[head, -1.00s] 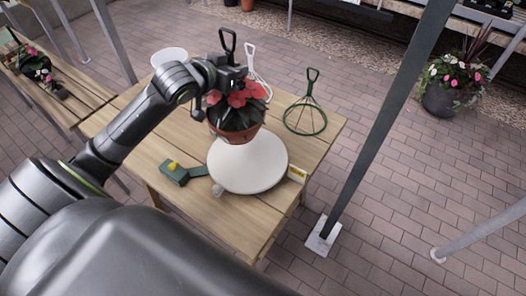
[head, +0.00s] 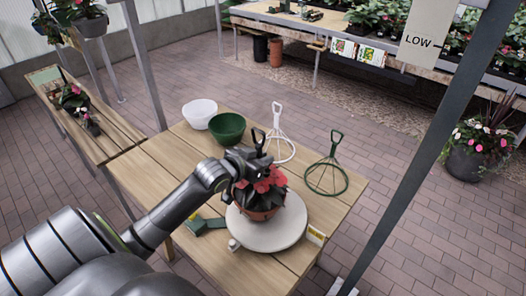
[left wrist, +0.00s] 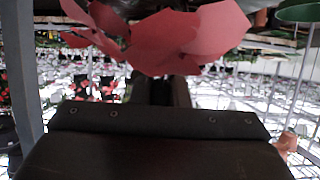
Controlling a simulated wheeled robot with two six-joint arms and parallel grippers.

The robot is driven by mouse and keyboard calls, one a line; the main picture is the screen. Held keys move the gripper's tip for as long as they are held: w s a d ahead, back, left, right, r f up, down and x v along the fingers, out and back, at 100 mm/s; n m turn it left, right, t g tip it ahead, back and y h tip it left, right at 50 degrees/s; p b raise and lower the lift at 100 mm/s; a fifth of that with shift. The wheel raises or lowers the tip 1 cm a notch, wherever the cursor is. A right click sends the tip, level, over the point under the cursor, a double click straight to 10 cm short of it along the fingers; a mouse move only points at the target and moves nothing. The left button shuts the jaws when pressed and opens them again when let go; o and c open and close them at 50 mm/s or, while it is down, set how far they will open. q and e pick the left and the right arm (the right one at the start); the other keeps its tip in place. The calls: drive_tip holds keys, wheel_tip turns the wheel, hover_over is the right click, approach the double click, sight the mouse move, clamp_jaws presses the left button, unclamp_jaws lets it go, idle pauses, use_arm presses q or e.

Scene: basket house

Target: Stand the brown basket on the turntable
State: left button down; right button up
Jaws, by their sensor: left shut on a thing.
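The brown basket (head: 262,211) is a terracotta-brown pot with dark leaves and red flowers. A black handle (head: 258,136) rises above it. My left gripper (head: 250,160) is shut on the handle, just above the flowers. The basket is upright over the far part of the white round turntable (head: 284,236). I cannot tell whether its base touches the disc. In the left wrist view, the red flowers (left wrist: 180,38) fill the top and the pot is hidden. My right gripper is not in view.
On the wooden table (head: 203,262) stand a white bowl (head: 199,112), a green bowl (head: 227,127), a white wire hanger (head: 280,147) and a green wire hanger (head: 327,178). A green device (head: 207,225) lies left of the turntable. A grey post (head: 405,180) rises at right.

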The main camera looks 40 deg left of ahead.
use_arm(q)
drive_tip(key=shift+d+r, duration=0.1)
drive_tip(key=shift+r, duration=0.05)
drive_tip(key=c, duration=1.8)
unclamp_jaws()
drive_tip(key=shift+f, duration=0.25)
drive_tip(key=o, duration=0.4)
drive_tip(key=shift+s+r, duration=0.1)
drive_tip(key=shift+r, duration=0.1)
drive_tip(key=v, duration=1.2)
